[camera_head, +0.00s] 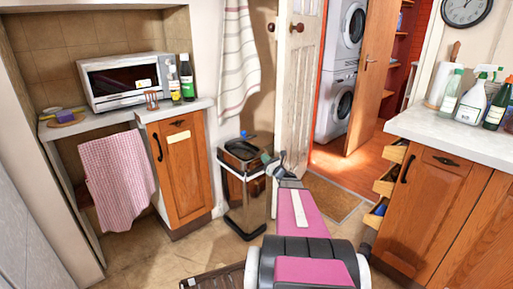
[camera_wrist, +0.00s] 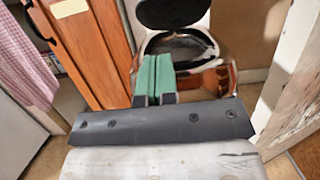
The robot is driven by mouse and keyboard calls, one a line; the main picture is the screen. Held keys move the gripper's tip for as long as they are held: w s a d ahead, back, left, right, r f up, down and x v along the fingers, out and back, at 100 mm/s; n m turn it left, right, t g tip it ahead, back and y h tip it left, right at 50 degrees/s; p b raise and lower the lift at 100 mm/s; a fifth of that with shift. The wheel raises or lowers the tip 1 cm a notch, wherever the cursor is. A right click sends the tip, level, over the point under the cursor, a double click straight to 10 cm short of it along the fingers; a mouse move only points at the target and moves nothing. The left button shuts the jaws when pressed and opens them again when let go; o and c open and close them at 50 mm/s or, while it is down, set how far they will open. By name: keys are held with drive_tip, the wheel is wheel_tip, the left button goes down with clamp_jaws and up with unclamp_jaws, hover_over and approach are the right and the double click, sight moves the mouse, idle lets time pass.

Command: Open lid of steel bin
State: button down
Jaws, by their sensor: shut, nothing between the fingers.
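The steel bin (camera_head: 246,205) is a shiny box with a dark top, standing on the floor between the wooden cabinet and the white door. In the wrist view the bin (camera_wrist: 222,80) has a shiny rim around a dark opening. A dark rounded lid (camera_wrist: 172,10) stands raised behind that rim. In the head view the lid's angle is hard to tell. My gripper (camera_head: 268,159) is at the bin's upper right side. In the wrist view my gripper (camera_wrist: 155,58) has its green fingers together and empty, in front of the rim. I cannot tell whether they touch the bin.
A wooden cabinet (camera_head: 182,170) with a pink cloth (camera_head: 117,180) beside it stands left of the bin. The white door (camera_head: 300,85) is close on the right. Open drawers (camera_head: 384,187) jut from the right-hand counter. A dark rack lies on the floor at the front.

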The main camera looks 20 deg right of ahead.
drive_tip(key=x, duration=1)
drive_tip(key=shift+w, duration=0.15)
drive_tip(key=shift+w+a+r, duration=0.1)
drive_tip(key=shift+w+r, duration=0.05)
drive_tip(key=shift+r, duration=0.35)
drive_tip(key=shift+w+a+r, duration=0.1)
drive_tip(key=shift+w+r, duration=0.05)
drive_tip(key=shift+r, duration=0.4)
drive_tip(key=shift+w+r, duration=0.35)
drive_tip(key=shift+r, duration=0.25)
drive_tip(key=shift+a, duration=0.1)
